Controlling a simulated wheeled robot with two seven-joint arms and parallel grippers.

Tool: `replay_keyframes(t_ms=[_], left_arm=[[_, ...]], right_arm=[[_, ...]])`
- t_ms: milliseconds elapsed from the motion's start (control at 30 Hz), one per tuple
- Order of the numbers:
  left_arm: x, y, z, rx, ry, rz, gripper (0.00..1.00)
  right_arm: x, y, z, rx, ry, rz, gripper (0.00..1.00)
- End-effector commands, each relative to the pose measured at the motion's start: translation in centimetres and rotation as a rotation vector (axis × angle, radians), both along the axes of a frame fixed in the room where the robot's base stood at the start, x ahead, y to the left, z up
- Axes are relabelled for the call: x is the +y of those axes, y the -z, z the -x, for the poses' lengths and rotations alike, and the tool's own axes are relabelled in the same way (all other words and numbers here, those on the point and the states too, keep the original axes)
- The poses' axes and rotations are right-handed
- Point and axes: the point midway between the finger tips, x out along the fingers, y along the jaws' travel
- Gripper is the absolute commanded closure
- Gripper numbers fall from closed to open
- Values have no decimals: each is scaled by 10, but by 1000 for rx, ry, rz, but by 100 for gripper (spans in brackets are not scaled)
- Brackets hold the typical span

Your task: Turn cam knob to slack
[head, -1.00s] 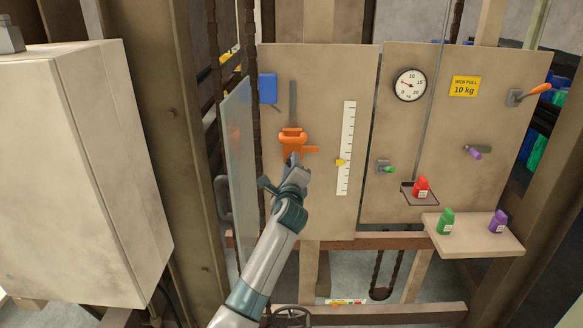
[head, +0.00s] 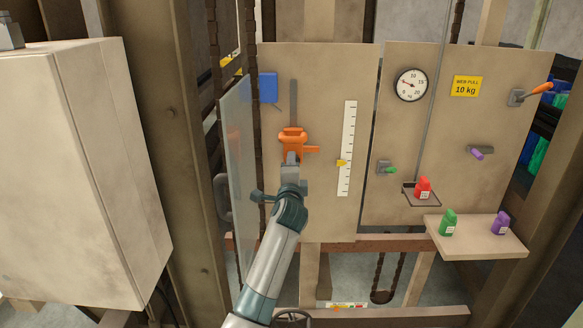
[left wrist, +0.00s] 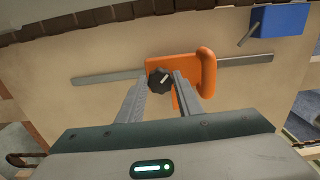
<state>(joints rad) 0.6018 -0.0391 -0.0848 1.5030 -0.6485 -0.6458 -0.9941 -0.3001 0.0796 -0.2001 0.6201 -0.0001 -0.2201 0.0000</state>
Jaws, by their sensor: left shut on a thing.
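An orange clamp (head: 292,134) sits on a grey upright bar (head: 293,98) on the left panel, and it also shows in the left wrist view (left wrist: 205,62). Its small black cam knob (left wrist: 160,82) carries a white line. My left gripper (left wrist: 163,80) is shut on this knob, one finger on each side of it. In the head view my left gripper (head: 291,160) reaches up to the clamp's lower part and hides the knob. My right gripper is in neither view.
A white scale (head: 347,150) with a yellow pointer (head: 342,162) stands right of the clamp. A clear sheet (head: 237,165) hangs close left of my arm. The right panel holds a dial gauge (head: 411,84), an orange-handled lever (head: 540,88) and a shelf (head: 480,243) with bottles.

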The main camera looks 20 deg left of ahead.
Motion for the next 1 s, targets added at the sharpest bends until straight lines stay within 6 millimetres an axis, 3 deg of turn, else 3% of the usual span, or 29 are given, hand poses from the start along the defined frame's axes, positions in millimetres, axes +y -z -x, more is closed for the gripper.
replay_keyframes(t_ms=[267, 300, 367, 767, 1000], left_arm=[[0, -1, 0, -2, 0, 2, 90], [0, -1, 0, -2, 0, 2, 61], [0, -1, 0, -2, 0, 2, 49], [0, 0, 2, 0, 0, 0, 49], [-5, 1, 17, -1, 0, -1, 49]], right_arm=[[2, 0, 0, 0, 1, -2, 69], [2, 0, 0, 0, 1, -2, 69], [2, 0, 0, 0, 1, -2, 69], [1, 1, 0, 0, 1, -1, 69], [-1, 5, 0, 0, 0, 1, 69]])
